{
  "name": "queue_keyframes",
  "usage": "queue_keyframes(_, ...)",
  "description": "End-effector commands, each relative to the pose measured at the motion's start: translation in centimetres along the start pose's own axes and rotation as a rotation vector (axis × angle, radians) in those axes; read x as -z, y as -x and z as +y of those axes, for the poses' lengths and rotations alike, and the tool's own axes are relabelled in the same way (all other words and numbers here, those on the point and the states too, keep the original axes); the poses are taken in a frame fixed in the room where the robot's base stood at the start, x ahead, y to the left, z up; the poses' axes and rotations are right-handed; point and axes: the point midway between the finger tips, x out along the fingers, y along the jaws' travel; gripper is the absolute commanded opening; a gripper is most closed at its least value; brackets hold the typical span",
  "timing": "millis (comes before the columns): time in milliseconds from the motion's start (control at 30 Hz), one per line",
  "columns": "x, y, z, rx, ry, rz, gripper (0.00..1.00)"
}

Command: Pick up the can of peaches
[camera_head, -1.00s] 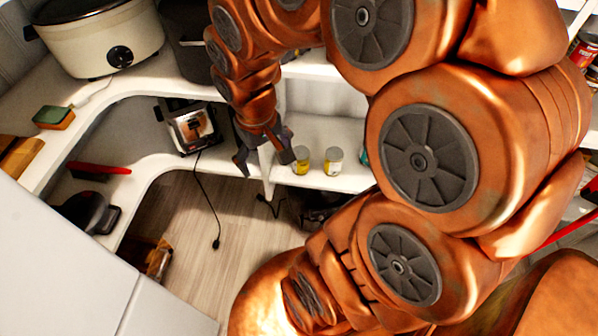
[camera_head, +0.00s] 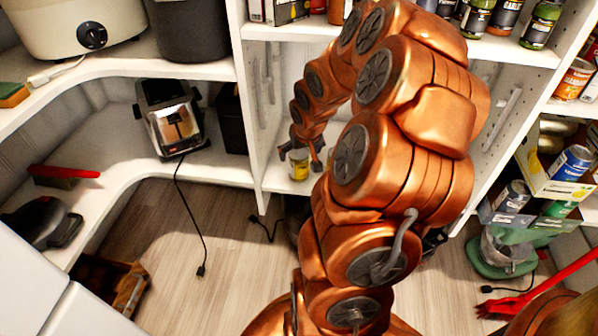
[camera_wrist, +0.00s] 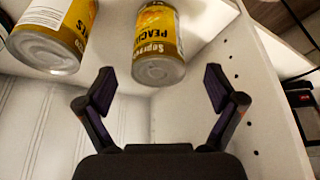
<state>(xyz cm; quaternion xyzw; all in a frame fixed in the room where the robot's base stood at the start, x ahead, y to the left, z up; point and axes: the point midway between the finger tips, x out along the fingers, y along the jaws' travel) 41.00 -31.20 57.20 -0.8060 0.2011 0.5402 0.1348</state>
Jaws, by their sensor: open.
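The can of peaches (camera_wrist: 158,45), with a yellow label reading "PEACH", stands on a white shelf at the top middle of the wrist view. My gripper (camera_wrist: 158,90) is open and empty, with one finger to each side of the can's line and the can a little beyond the fingertips. In the head view, my gripper (camera_head: 301,155) is at the low shelf, and a yellow-labelled can (camera_head: 299,170) shows between its fingers. A second yellow-labelled can (camera_wrist: 55,32) stands left of the peaches in the wrist view; I cannot make it out in the head view.
A white side panel (camera_wrist: 262,80) with peg holes rises close to the right finger. A toaster (camera_head: 172,115) stands on the left shelf, its cord on the floor. Jars (camera_head: 478,15) stand on the shelf above my arm. Boxes and cans (camera_head: 512,195) are at the right.

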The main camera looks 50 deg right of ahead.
Motion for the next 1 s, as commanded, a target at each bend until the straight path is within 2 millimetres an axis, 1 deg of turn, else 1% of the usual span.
queue_keyframes(233, 0.0, -2.1, 0.1, 0.0, -0.001, 0.003, 0.93)
queue_keyframes(467, 0.0, -3.6, 0.1, 0.0, 0.0, 0.003, 0.93)
queue_keyframes(633, -0.2, -6.0, 0.2, 0.0, 0.0, 0.001, 0.93)
queue_keyframes(800, -0.1, -7.6, 0.2, -0.001, 0.0, 0.001, 0.93)
queue_keyframes(1000, 0.0, -7.7, 0.2, -0.001, 0.0, 0.003, 0.93)
